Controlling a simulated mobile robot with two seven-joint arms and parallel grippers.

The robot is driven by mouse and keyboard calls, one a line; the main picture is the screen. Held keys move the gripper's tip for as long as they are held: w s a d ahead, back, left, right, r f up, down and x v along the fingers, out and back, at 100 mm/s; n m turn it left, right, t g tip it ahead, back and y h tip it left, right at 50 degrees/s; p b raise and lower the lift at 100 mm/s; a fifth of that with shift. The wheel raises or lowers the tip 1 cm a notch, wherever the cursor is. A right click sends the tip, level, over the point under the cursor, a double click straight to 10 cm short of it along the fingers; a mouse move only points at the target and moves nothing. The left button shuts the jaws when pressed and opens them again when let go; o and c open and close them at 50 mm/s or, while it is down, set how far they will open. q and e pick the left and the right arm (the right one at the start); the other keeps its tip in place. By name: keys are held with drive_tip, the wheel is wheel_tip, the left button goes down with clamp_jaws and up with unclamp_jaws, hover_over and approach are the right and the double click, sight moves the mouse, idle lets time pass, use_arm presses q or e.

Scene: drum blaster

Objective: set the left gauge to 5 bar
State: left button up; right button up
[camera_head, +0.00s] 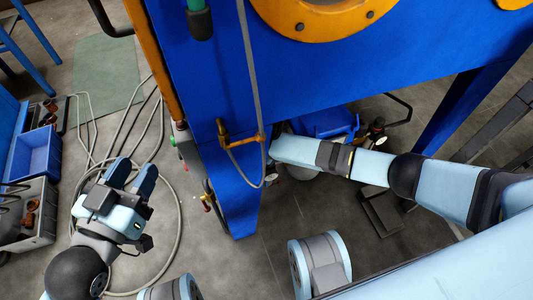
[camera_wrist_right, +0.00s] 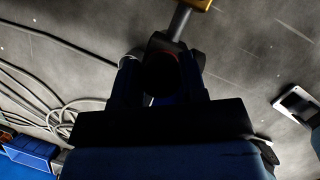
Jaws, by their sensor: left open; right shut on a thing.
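My left gripper (camera_head: 134,170) is open and empty above the floor at the left of the head view. My right arm reaches in from the right below the blue machine (camera_head: 300,90), and its gripper is hidden there behind the machine's leg. In the right wrist view my right gripper (camera_wrist_right: 163,82) is shut on a dark round knob-like part (camera_wrist_right: 161,72). A grey stem runs from this part up to a yellow piece at the top edge. A small dark round fitting (camera_head: 377,124) shows beyond my right arm. I cannot make out the left gauge's dial or its reading.
A blue bin (camera_head: 37,152) and a grey crate (camera_head: 30,215) with brown parts stand at the far left. Loose hoses (camera_head: 160,215) lie on the floor around my left gripper. A grey hose (camera_head: 250,70) hangs down the machine's front.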

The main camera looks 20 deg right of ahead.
drive_tip(key=m+g+p, duration=0.1)
drive_tip(key=m, duration=0.2)
drive_tip(key=shift+r, duration=0.1)
drive_tip(key=m+g+p, duration=0.1)
drive_tip(key=m, duration=0.2)
drive_tip(key=shift+m+g+h, duration=0.3)
drive_tip(key=shift+h, duration=0.1)
drive_tip(key=shift+m+g+p, duration=0.3)
drive_tip(key=shift+m+p, duration=0.3)
drive_tip(key=shift+m, duration=0.3)
use_arm(q)
drive_tip(key=shift+s+d+r+n+p, duration=0.25)
drive_tip(key=shift+s+r+n+p, duration=0.15)
drive_tip(key=shift+r+n, duration=0.25)
drive_tip(key=shift+s+d+r+n+p, duration=0.2)
drive_tip(key=shift+s+r+n+p, duration=0.2)
drive_tip(key=shift+r+n, duration=0.25)
use_arm(e)
drive_tip(key=shift+m+g+y, duration=0.4)
drive_tip(key=shift+m+g, duration=0.4)
drive_tip(key=shift+m, duration=1.4)
use_arm(q)
drive_tip(key=shift+r, duration=0.1)
use_arm(e)
drive_tip(key=o, duration=0.9)
use_arm(q)
drive_tip(key=shift+a, duration=0.1)
